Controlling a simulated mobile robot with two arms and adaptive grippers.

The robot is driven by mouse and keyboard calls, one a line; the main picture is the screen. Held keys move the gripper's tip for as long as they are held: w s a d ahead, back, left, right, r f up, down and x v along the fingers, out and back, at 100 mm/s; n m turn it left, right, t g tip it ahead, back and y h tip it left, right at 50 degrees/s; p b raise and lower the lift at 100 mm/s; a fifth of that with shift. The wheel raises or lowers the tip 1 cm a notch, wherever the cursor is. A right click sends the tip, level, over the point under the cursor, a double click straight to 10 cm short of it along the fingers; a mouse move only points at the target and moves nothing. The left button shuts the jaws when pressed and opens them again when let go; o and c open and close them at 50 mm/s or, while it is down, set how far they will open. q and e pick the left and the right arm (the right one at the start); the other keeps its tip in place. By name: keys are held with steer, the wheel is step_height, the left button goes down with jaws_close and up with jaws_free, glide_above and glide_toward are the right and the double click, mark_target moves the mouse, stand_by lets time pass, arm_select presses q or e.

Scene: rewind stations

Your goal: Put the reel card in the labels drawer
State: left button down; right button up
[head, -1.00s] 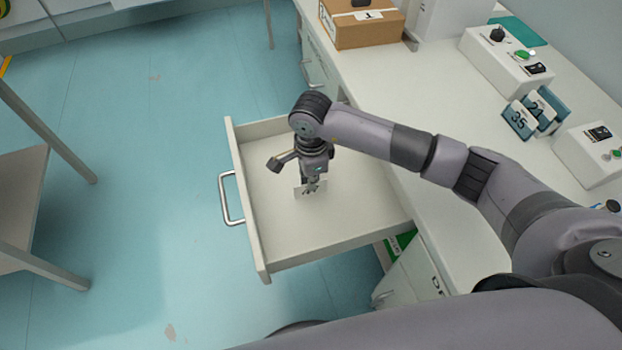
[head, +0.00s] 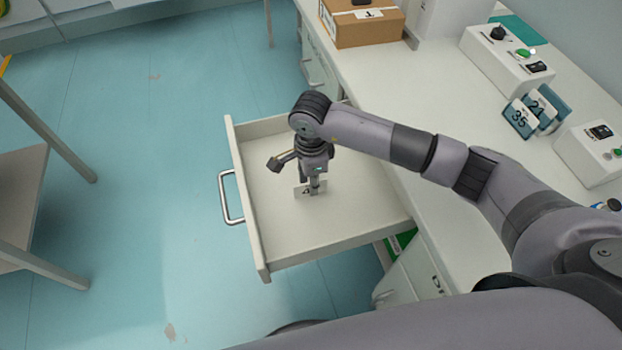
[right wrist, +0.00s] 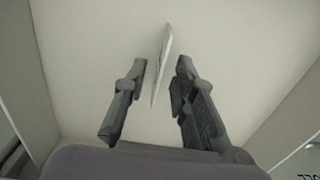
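The reel card (head: 301,192) is a small pale card inside the open labels drawer (head: 250,215), above or on its bare floor. In the right wrist view the card (right wrist: 161,68) shows nearly edge-on, tilted, between the fingers. My right gripper (head: 314,190) points down into the drawer. In the right wrist view its fingers (right wrist: 162,75) are apart, with a gap visible on each side of the card. The card's lower edge is hard to make out. My left gripper is not in view.
The drawer, with a metal handle (head: 229,198), sticks out from a white counter (head: 440,85). The counter holds a cardboard box (head: 362,28), control boxes (head: 505,60) and numbered cards (head: 520,118). A table (head: 22,180) stands at left, with clear floor between.

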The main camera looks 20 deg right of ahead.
steer(key=shift+r, duration=0.2)
step_height(320, 180, up, 12)
steer(key=b, duration=0.1)
steer(key=shift+f, duration=0.1)
stand_by(0.5)
